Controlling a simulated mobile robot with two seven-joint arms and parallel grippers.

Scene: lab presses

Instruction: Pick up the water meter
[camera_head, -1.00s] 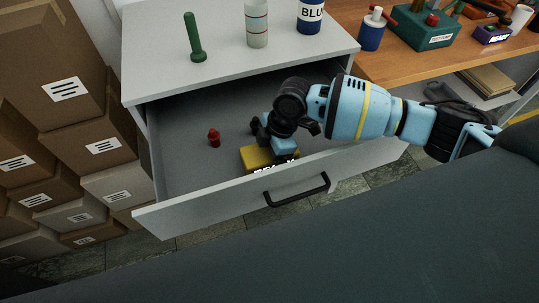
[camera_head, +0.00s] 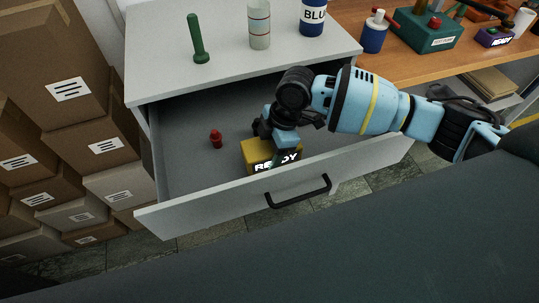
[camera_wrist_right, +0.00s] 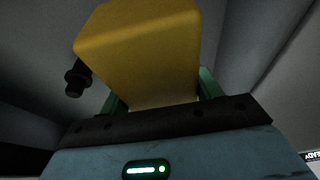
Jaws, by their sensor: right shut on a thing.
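A yellow box with a READY display (camera_head: 258,158), which I take to be the water meter, is at the front of the open drawer. My right gripper (camera_head: 275,156) reaches down over it from above. One green finger shows against its front face near the display. In the right wrist view the yellow box (camera_wrist_right: 140,45) fills the space between the two green fingers of my right gripper (camera_wrist_right: 160,95), which is shut on it. Whether the box is clear of the drawer floor is hard to tell. My left gripper is not in view.
The open drawer (camera_head: 187,165) also holds a small red knobbed piece (camera_head: 216,139). The drawer's front panel and black handle (camera_head: 298,193) are close to the box. A green post (camera_head: 197,40) and bottles stand on the cabinet top (camera_head: 150,75). Cardboard boxes (camera_head: 100,130) fill the left.

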